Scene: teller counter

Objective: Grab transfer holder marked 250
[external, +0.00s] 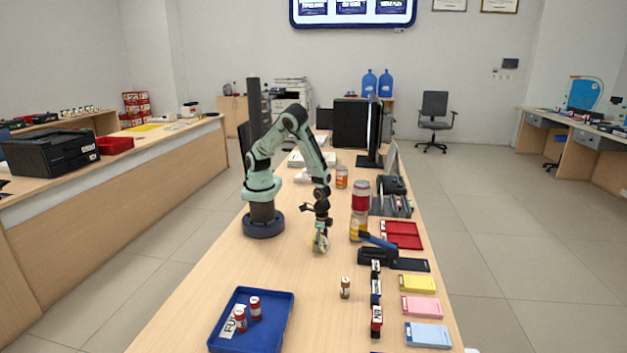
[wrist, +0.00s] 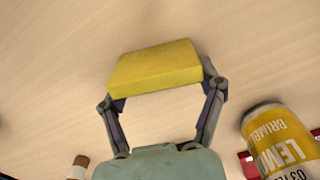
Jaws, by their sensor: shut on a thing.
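My gripper (external: 320,236) is above the counter, in front of the arm's base. In the wrist view, its two fingers are shut on the ends of a yellow block (wrist: 152,68). The block shows small and yellowish in the external view, and no marking on it is readable. A small brown holder with a white band (external: 345,288) stands on the counter, and one also shows at the lower left of the wrist view (wrist: 78,167). Two red holders with white labels (external: 240,319) (external: 255,307) stand in the blue tray. I cannot read 250 on any of them.
The blue tray (external: 278,338) is at the front left. A yellow can (wrist: 275,140) stands right of my gripper, with a red-labelled jar (external: 361,196) beside it. A black stapler-like object (external: 377,256), a red tray (external: 403,242) and coloured pads (external: 420,307) line the right edge.

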